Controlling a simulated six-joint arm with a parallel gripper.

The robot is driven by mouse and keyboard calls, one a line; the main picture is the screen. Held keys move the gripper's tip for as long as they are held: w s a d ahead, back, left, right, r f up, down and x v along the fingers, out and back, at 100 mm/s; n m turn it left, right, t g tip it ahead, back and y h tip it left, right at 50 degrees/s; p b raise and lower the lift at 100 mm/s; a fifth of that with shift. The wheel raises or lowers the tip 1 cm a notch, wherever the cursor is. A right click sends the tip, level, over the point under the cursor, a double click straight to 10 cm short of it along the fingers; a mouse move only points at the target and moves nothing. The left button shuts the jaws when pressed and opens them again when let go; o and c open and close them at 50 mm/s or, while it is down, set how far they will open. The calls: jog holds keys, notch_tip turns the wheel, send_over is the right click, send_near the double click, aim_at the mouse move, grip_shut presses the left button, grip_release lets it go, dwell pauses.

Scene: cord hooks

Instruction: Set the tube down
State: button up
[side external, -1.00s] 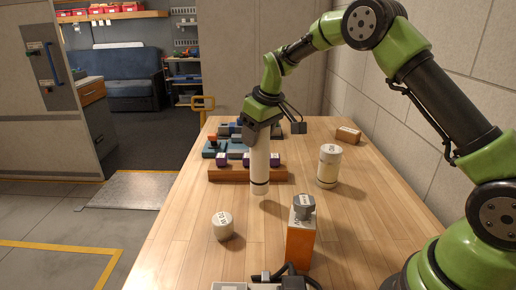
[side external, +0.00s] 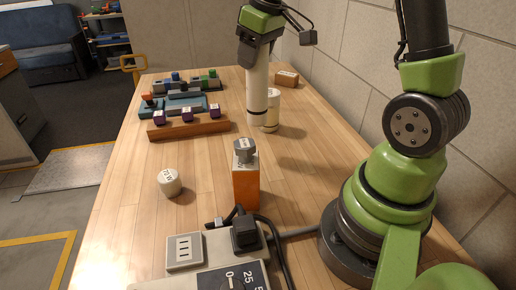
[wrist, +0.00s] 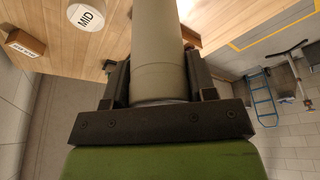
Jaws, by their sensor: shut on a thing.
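My gripper (side external: 258,58) is shut on the upper end of a white tube (side external: 257,92), which hangs upright with a dark band near its lower end. In the wrist view the tube (wrist: 158,50) runs away between my two fingers (wrist: 160,85). The tube's lower end is close to the wooden table (side external: 215,160); I cannot tell whether it touches. A cream cylinder labelled MID (wrist: 87,14) stands close by and is partly hidden behind the tube in the side view (side external: 272,112).
A wooden rack with purple blocks (side external: 188,129) lies left of the tube. An orange block with a grey top (side external: 246,188) and a small white cylinder (side external: 169,182) stand nearer. A power strip (side external: 205,248) with a black cable lies in front. A brown box (side external: 286,79) stands behind.

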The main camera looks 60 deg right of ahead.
aim_at(257, 98)
jog(key=f, duration=1)
jog(key=shift+s+d, duration=0.1)
jog(key=shift+s, duration=0.1)
jog(key=shift+f, duration=0.15)
jog(key=o, duration=1.4)
jog(key=v, duration=1.2)
jog(key=s+a+r+m+t+y, duration=0.1)
jog(key=s+a+r+m+t, duration=0.1)
jog(key=s+a, duration=0.4)
jog(key=s+a+r+m+t+y, duration=0.1)
jog(key=s+a+r+m, duration=0.1)
jog(key=s+a, duration=0.5)
jog(key=shift+a+r+t, duration=0.4)
jog(key=shift+a+r, duration=0.5)
jog(key=shift+a, duration=0.05)
